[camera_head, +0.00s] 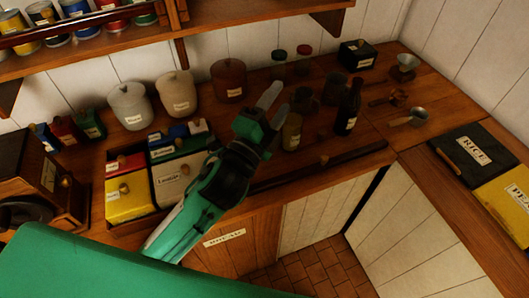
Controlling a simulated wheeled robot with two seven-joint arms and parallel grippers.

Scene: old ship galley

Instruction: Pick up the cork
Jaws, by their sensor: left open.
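My left gripper (273,107) reaches in from the lower left over the counter. Its two pale fingers are apart, with nothing seen between them. A small brown piece (323,160) lies near the counter's front edge, to the right of and below the fingers; it may be the cork, but it is too small and dark to be sure. A dark bottle (347,112) with a pale label stands upright to the right of the gripper. A labelled jar (291,133) stands close beside the fingers. My right gripper is out of view.
Crocks (130,107) and a brown pot (229,82) stand along the wall. Small jars and a black box (357,56) are at the back. Scoops (412,117) lie on the right. Colourful boxes (180,179) sit left of my arm. A shelf (230,28) overhangs the back.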

